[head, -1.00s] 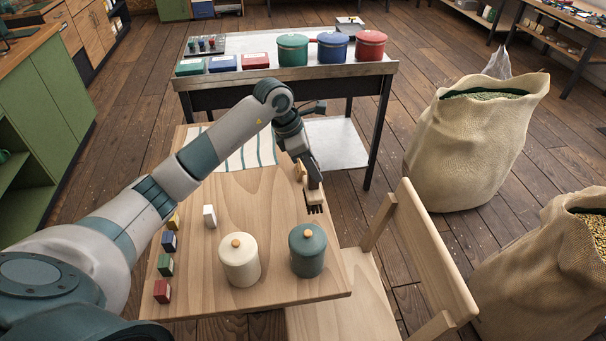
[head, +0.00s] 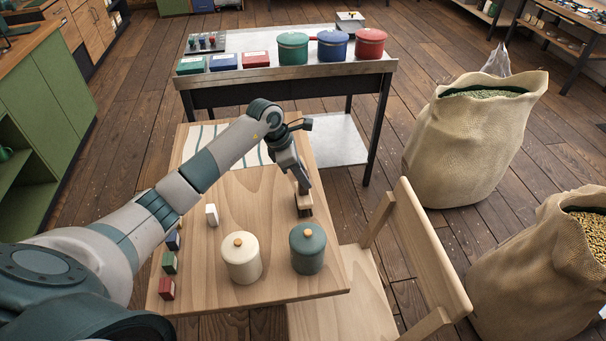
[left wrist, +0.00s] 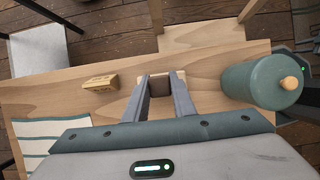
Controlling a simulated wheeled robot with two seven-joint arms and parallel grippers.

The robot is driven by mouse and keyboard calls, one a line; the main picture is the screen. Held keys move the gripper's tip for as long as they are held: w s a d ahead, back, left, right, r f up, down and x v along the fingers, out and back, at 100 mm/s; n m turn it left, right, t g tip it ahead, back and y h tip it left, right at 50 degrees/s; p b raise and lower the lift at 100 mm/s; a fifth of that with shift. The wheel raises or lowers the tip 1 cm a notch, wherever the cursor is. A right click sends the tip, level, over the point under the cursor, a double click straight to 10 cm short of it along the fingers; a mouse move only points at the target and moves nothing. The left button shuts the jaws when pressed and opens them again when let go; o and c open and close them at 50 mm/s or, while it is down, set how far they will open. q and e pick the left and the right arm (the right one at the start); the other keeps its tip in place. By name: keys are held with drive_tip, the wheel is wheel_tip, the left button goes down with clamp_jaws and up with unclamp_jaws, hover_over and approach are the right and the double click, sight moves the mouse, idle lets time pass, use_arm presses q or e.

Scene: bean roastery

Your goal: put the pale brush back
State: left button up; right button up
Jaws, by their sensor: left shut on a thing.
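My left gripper (head: 302,186) is shut on the pale brush (head: 304,203) at the right side of the wooden table (head: 265,195). The brush has a pale wooden body and dark bristles facing down, close to the tabletop; I cannot tell whether they touch it. In the left wrist view, the brush (left wrist: 160,84) sits between the fingertips (left wrist: 160,80), partly hidden by them. A small wooden block with a marking (left wrist: 100,83) lies on the table to its left in that view. My right gripper is not in view.
A teal canister (head: 307,252) and a cream canister (head: 241,262) stand nearer. A white block (head: 212,214) and coloured boxes (head: 168,263) are at left. A striped cloth (head: 203,146) lies behind. A chair (head: 428,250) stands close at right.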

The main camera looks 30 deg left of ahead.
use_arm(q)
drive_tip(key=shift+f, duration=0.4)
drive_tip(key=shift+f, duration=0.1)
drive_tip(key=o, duration=1)
drive_tip(key=shift+r, duration=0.3)
